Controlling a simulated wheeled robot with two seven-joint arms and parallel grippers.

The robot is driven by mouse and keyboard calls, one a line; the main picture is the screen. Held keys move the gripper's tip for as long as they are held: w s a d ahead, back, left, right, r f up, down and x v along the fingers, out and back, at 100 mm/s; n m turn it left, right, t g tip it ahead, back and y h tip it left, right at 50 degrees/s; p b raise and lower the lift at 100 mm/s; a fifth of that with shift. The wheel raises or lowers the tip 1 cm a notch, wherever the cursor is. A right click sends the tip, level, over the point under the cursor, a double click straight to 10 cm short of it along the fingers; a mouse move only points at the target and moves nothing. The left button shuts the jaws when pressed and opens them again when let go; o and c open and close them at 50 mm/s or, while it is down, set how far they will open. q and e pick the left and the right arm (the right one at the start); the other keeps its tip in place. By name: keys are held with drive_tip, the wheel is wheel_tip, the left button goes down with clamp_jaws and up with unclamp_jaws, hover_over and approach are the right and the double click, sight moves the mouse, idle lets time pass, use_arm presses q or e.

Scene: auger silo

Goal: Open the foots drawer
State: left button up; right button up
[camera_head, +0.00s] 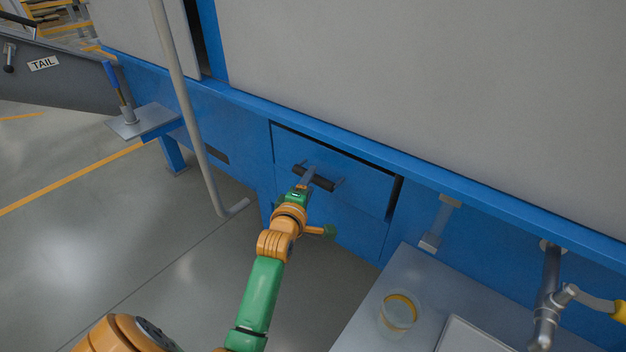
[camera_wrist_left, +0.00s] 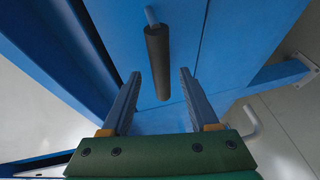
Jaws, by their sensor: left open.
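The foots drawer (camera_head: 345,172) is a blue front panel low in the blue machine frame, with a dark gap along its top and right edges. Its dark bar handle (camera_head: 316,178) stands off the front on brackets. In the left wrist view the handle (camera_wrist_left: 158,62) is a dark cylinder lying between and beyond the two fingers. My left gripper (camera_head: 307,176) is at the handle, its arm green and orange. In the left wrist view its fingers (camera_wrist_left: 160,100) are apart, with the handle not clamped. My right gripper is not in view.
A metal bench (camera_head: 425,285) with a clear cup (camera_head: 397,314) stands at the lower right, near a valve pipe (camera_head: 548,300). A grey pipe (camera_head: 185,105) runs down left of the drawer. Open floor (camera_head: 110,240) lies at the left.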

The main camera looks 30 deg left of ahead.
use_arm(q)
drive_tip(key=x, duration=0.3)
drive_tip(key=shift+w+a+f+b, duration=0.1)
drive_tip(key=shift+w+b, duration=0.15)
drive_tip(key=shift+b, duration=0.1)
clamp_jaws()
idle(1.0)
